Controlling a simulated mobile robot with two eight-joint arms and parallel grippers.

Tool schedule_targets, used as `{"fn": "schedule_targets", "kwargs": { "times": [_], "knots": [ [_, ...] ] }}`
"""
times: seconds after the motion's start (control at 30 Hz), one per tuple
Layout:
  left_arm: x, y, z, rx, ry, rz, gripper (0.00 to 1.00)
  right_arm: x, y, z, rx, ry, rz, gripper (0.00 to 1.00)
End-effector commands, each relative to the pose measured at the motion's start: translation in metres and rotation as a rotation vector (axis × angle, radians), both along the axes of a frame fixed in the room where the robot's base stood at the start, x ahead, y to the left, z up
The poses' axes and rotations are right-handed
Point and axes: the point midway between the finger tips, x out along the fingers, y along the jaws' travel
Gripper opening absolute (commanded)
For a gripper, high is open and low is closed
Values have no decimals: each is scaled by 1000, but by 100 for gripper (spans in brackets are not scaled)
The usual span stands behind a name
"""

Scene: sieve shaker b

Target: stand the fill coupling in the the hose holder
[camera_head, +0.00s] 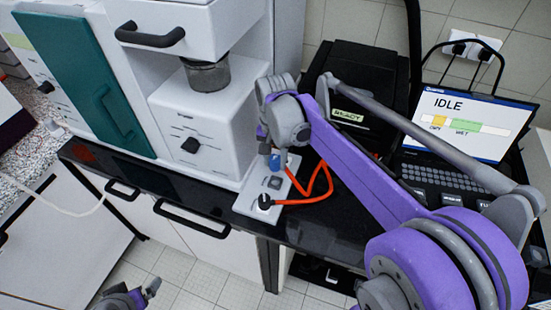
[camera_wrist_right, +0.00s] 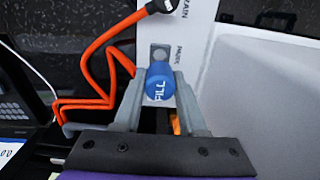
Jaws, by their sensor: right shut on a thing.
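The fill coupling (camera_wrist_right: 160,82) is blue with white FILL lettering. It sits between the fingertips of my right gripper (camera_wrist_right: 160,98), which is shut on it. In the head view, the blue coupling (camera_head: 275,161) shows under my right gripper (camera_head: 273,150), at the far end of the hose holder. The hose holder (camera_head: 247,206) is a pale grey plate on the black bench top. In the wrist view, a grey square socket on the holder (camera_wrist_right: 206,22) shows just beyond the coupling. I cannot tell whether they touch. My left gripper (camera_head: 146,292) is at the bottom left; its jaws are unclear.
An orange hose (camera_head: 322,192) loops right of the holder, with a black coupling (camera_head: 264,202) at the holder's near end. A white machine (camera_head: 205,125) stands close on the left. A laptop (camera_head: 455,130) and a black box (camera_head: 362,90) stand on the right.

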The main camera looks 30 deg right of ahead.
Motion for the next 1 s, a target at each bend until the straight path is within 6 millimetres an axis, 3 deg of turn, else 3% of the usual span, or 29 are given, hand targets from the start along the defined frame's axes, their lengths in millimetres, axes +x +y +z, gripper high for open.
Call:
{"fn": "schedule_targets", "kwargs": {
  "times": [0.6, 1.0],
  "knots": [
    [-16, 0, -39, 0, 30, 0, 100, -1, 0, -52, -1, 2, 0, 0],
    [-17, 0, -41, 0, 32, 0, 100, 0, 0, -56, 0, 0, 0, 0]
  ]
}}
